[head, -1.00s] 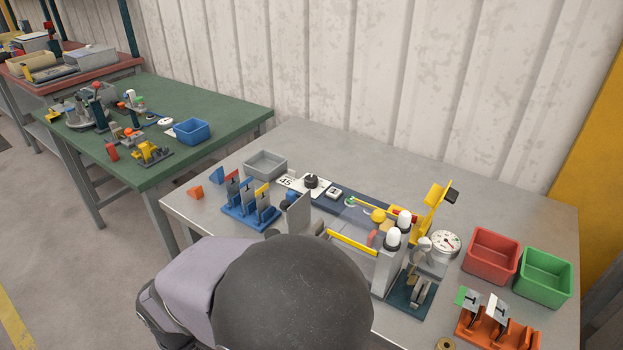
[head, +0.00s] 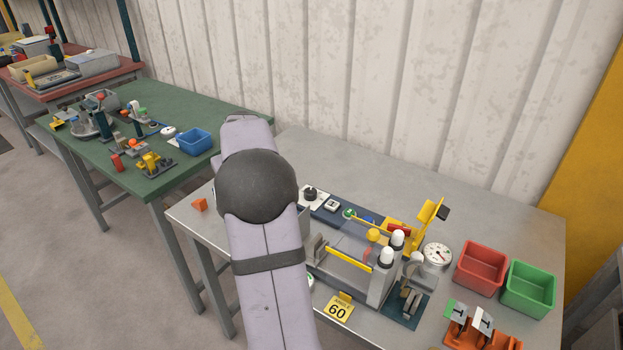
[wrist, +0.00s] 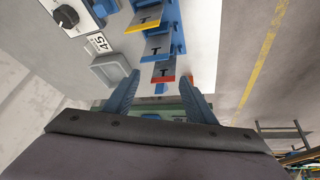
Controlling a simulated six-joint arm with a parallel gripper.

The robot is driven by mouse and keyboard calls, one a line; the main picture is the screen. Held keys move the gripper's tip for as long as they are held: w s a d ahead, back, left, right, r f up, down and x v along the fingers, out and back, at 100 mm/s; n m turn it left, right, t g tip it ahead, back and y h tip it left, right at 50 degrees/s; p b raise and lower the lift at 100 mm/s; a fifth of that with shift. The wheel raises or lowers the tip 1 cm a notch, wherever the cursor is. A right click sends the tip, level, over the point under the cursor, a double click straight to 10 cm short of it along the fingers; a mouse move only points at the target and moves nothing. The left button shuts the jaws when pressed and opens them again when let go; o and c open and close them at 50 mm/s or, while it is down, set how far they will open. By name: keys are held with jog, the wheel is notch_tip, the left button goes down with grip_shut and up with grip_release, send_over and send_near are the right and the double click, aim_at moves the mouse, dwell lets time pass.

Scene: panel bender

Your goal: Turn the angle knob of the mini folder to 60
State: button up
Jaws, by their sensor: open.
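The mini folder (head: 350,266) stands on the grey table, with a yellow bar along its front. Its angle knob (head: 310,193) is a black knob on a white plate, just right of my arm in the head view. In the wrist view the knob (wrist: 66,17) is at the upper left, and its exact setting is too small to read. A white tag reading 45 (wrist: 100,43) lies beside the plate. A yellow card reading 60 (head: 338,310) stands at the table's front. My gripper (wrist: 159,96) is open and empty, apart from the knob; my arm hides it in the head view.
A blue rack with upright tabs (wrist: 160,45) is just beyond my fingers. A grey bin (wrist: 112,70) is beside it. A gauge (head: 437,256), red bin (head: 480,268) and green bin (head: 528,288) stand at the right. The table behind the folder is clear.

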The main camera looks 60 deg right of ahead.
jog(key=s+d+p, duration=0.3)
jog(key=s+d, duration=0.3)
jog(key=d, duration=0.7)
jog(key=y+p, duration=0.1)
jog(key=p, duration=0.2)
send_near(310, 191)
jog(key=shift+n, duration=0.3)
jog(key=shift+p+x, duration=1.35)
jog(key=shift+x, duration=2.8)
jog(key=shift+d, duration=0.15)
jog(key=c, duration=1)
jog(key=shift+g, duration=0.3)
jog(key=shift+c, duration=0.2)
